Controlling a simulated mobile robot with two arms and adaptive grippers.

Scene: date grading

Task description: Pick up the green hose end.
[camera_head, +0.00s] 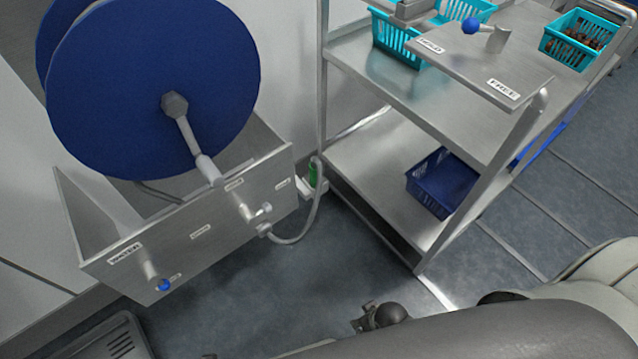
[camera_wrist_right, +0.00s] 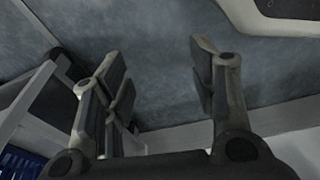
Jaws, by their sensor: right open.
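The green hose end (camera_head: 313,173) sits upright in a white holder (camera_head: 308,188) low on the wall, between the steel box and the trolley. A pale grey hose (camera_head: 307,226) loops from it down to a valve on the front of the steel box. My right gripper (camera_head: 366,318) shows small and partly hidden behind my arm at the bottom of the head view. In the right wrist view the right gripper (camera_wrist_right: 160,88) is open with nothing between its fingers. It is well apart from the hose end, which the wrist view does not show. My left gripper is not in view.
A blue reel (camera_head: 150,85) with a crank stands above the steel box (camera_head: 195,232). The steel trolley (camera_head: 365,175) is at the right, with teal baskets (camera_head: 400,42) on top and a blue crate (camera_head: 440,182) below. The floor between them is clear.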

